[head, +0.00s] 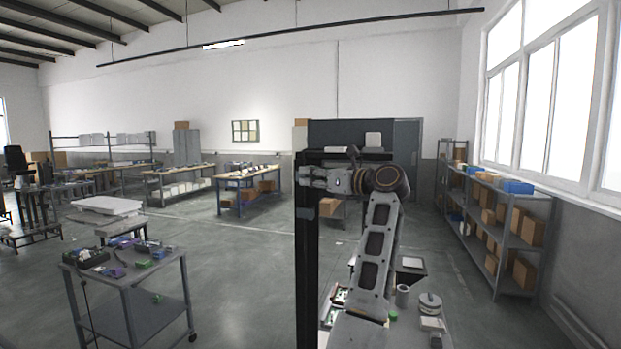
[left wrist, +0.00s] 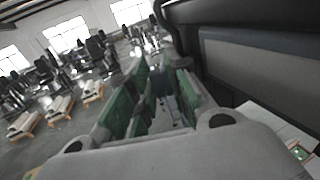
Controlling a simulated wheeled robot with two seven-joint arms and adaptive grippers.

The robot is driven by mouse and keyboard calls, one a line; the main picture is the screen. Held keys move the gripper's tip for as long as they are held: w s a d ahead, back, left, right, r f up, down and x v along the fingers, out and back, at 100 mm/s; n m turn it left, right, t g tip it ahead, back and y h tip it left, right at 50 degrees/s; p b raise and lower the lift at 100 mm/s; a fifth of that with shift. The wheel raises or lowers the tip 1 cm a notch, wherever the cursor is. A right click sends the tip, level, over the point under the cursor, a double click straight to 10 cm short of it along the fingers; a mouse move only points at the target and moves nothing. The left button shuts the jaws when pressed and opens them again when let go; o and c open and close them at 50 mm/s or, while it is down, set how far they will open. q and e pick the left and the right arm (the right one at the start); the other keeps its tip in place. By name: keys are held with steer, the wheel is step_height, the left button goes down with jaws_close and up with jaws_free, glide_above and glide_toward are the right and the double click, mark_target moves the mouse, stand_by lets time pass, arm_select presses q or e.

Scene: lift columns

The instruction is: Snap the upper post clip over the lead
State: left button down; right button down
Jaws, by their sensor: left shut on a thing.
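My left gripper (head: 312,178) is near the top of the post, fingers pointing left. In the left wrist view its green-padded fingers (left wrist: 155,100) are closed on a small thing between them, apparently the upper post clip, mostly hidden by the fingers. I cannot make out the lead or whether the clip is around it. My right gripper is not in view.
A work surface with a cup (head: 402,296) and small parts lies below my arm. A grey cart (head: 160,302) with parts stands at the left. Workbenches (head: 250,180) line the back, and a shelf (head: 520,197) with boxes stands at the right. The floor between is clear.

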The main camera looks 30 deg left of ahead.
arm_select(q)
steer(key=shift+w+f+n+g, duration=0.2)
steer(key=shift+n+g, duration=0.2)
steer(key=shift+g, duration=0.3)
steer(key=c, duration=1.7)
jaws_free()
steer(key=shift+o, duration=1)
steer(key=shift+s+r, duration=0.2)
steer(key=shift+w, duration=0.15)
steer(key=d, duration=0.8)
